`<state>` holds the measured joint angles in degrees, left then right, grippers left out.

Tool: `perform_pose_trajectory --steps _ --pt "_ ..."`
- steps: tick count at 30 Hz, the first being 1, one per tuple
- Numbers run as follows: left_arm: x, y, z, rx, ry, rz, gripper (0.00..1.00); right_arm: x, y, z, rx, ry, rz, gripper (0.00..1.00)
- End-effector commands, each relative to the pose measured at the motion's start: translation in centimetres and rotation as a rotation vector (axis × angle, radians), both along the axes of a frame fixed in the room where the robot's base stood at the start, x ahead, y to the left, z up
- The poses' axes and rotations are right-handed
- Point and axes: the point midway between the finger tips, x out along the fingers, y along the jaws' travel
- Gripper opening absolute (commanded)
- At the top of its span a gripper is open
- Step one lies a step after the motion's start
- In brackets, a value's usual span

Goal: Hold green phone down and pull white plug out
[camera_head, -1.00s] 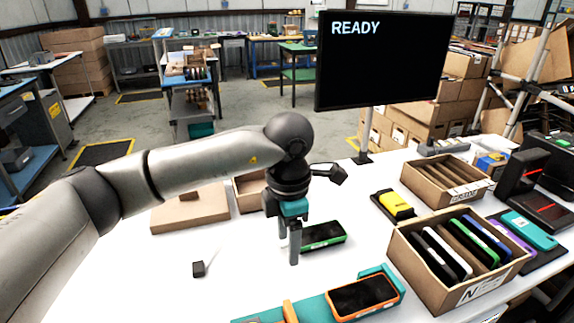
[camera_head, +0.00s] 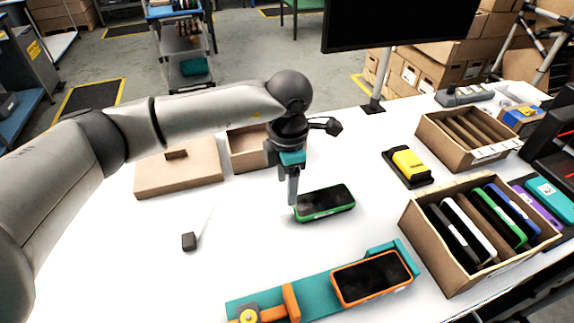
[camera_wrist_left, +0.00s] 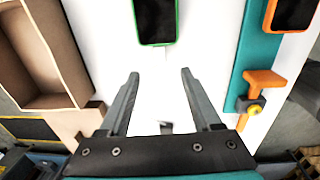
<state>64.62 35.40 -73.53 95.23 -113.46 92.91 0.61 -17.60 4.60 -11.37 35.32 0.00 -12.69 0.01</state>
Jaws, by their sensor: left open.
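The green phone (camera_head: 325,203), dark-screened with a green edge, lies flat on the white table. One end of it shows at the top of the left wrist view (camera_wrist_left: 156,22). A thin white cord (camera_head: 206,222) and a small dark block (camera_head: 189,241) lie left of the phone. My right gripper is not in view.
An orange phone (camera_head: 372,278) sits on a teal fixture (camera_head: 323,294) in front. A carton of phones (camera_head: 429,258) stands right, with a divided carton (camera_head: 463,143) behind. A yellow device (camera_head: 408,163) lies on a dark pad. An open box (camera_head: 247,160) stands behind my gripper.

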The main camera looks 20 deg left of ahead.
Motion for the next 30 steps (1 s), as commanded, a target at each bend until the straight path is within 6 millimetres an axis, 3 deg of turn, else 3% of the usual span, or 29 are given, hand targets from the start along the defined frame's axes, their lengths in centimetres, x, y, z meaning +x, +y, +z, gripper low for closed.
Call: perform_pose_trajectory --steps 6,12,26,30 --pt "0.1 0.1 -4.4 0.001 0.003 0.0 0.65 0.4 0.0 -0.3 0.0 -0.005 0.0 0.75" --pt "0.3 0.2 -7.2 0.0 0.001 -0.001 0.65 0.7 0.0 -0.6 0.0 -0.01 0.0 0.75" --pt "0.4 0.3 -8.4 0.0 0.0 -0.001 0.65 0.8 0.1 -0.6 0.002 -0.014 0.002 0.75" --pt "0.4 0.3 -8.4 0.0 0.0 -0.001 0.5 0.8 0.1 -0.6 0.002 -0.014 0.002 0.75"
